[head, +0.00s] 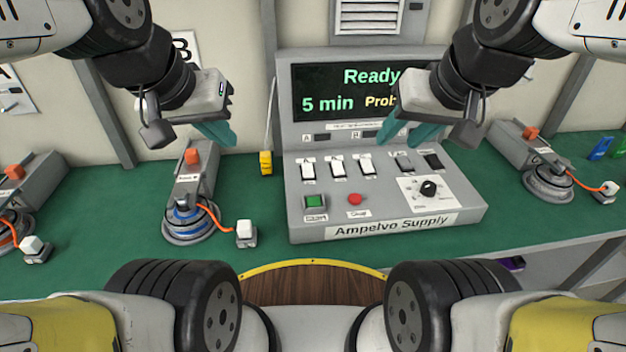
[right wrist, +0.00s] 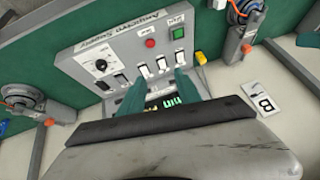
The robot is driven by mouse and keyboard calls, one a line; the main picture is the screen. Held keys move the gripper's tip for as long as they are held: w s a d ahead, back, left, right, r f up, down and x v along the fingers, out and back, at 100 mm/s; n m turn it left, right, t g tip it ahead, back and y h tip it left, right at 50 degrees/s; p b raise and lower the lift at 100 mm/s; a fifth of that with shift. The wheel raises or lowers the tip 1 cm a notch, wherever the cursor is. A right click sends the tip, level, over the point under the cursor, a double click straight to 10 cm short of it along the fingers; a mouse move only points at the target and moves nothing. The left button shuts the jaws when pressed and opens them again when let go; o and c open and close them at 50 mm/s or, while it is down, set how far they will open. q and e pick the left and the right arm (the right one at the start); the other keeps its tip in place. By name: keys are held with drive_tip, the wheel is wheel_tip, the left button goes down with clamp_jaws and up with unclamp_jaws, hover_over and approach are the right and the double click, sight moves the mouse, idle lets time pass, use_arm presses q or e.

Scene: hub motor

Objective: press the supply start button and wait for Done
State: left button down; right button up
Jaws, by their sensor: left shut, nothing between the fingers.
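The supply (head: 405,229) is a grey console labelled "Ampelvo Supply", standing on the green bench. Its screen (head: 320,88) reads "Ready", "5 min" and a word starting "Prob", the rest hidden by my right gripper. My left gripper (head: 218,133) is shut and empty, above and left of the console. My right gripper (head: 402,135) is open and empty in front of the screen; its teal fingers stand apart in the right wrist view (right wrist: 161,90).
A red button (head: 355,199), several white and dark switches and a black knob (head: 428,188) share the panel. Hub motors on stands (head: 187,222) sit left and right (head: 548,181) of the console. The air above the buttons is clear.

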clamp_jaws()
idle(1.7)
